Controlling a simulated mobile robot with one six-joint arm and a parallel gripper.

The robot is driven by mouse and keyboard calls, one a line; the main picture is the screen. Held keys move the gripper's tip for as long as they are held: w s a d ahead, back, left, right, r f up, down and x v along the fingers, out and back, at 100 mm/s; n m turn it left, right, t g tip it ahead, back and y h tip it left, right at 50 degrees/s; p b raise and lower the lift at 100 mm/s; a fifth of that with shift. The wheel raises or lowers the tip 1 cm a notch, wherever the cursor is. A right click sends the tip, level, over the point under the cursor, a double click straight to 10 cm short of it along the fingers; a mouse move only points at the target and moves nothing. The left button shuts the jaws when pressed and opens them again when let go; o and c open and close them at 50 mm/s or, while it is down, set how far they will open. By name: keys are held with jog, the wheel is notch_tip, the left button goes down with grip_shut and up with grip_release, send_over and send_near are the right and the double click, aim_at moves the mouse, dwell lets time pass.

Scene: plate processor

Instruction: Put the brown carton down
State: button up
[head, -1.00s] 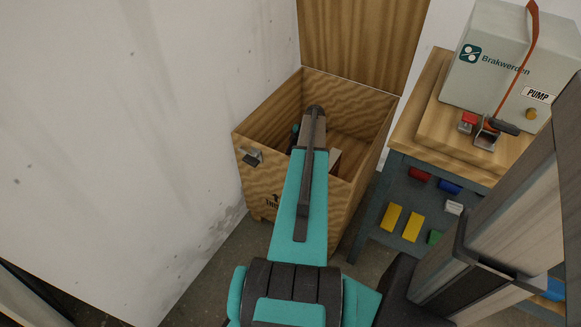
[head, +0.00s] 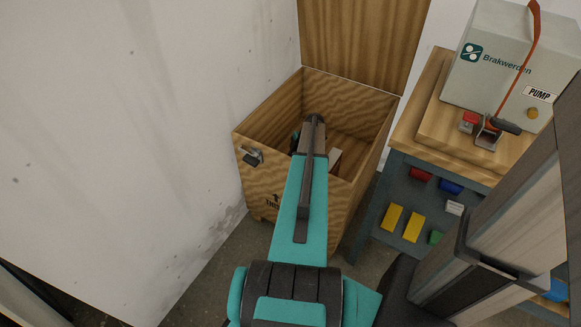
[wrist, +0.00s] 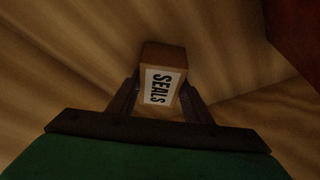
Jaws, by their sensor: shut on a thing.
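The brown carton (wrist: 163,54) shows in the wrist view, with a white label reading SEALS. My gripper (wrist: 160,88) is shut on it, one finger on each side. In the head view my arm reaches into the open wooden crate (head: 256,184), and the arm hides the gripper there. Wood-grained surfaces surround the carton in the wrist view. I cannot tell whether the carton touches the crate floor.
The crate's lid (head: 362,40) stands open at the back. A pale wall (head: 130,110) is close on the left.

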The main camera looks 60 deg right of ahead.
jog(key=o, duration=1.3)
jog(key=shift+c, duration=0.2)
jog(key=p+v, duration=0.1)
jog(key=v, duration=1.1)
jog(key=shift+r, duration=0.1)
